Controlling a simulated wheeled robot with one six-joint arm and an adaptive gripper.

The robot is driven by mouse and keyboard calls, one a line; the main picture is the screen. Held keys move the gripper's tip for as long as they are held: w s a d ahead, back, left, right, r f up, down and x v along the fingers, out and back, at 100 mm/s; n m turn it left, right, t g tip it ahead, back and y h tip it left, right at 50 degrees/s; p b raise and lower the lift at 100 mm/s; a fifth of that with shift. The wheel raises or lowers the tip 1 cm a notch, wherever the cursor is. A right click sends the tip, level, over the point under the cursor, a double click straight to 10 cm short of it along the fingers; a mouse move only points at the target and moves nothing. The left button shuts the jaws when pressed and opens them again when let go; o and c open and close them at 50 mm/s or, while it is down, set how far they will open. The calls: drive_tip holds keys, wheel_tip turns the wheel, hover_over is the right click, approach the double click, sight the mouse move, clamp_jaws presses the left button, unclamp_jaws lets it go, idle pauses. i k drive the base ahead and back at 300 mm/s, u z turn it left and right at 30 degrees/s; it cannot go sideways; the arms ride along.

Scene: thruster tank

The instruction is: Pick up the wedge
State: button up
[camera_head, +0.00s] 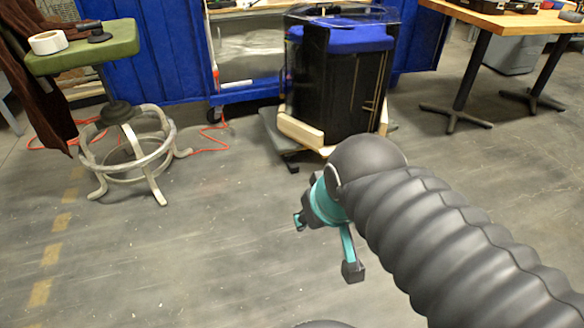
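I cannot make out a wedge for certain. Pale wooden blocks (300,131) sit around the foot of a dark tank (338,85), but I cannot tell whether any is the wedge. My gripper (325,247) hangs over the grey floor in the middle of the view, in front of the tank. Its teal fingers with dark tips are spread apart, and nothing shows between them. My arm hides part of the floor at the lower right.
A green-topped stool (83,49) at the left holds a white tape roll (48,42) and a black object (95,32). A wooden table (495,22) stands at the right. A blue cabinet (165,60) is behind. An orange cord (212,142) lies behind the stool. The central floor is clear.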

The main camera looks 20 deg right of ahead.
sight(293, 168)
drive_tip(key=u, duration=0.55)
drive_tip(key=k, duration=1.3)
drive_tip(key=u, duration=0.75)
drive_tip(key=i, duration=1.65)
drive_tip(key=z, duration=0.3)
drive_tip(key=i, duration=1.75)
drive_tip(key=z, duration=2)
drive_tip(key=i, duration=0.95)
drive_tip(key=z, duration=0.8)
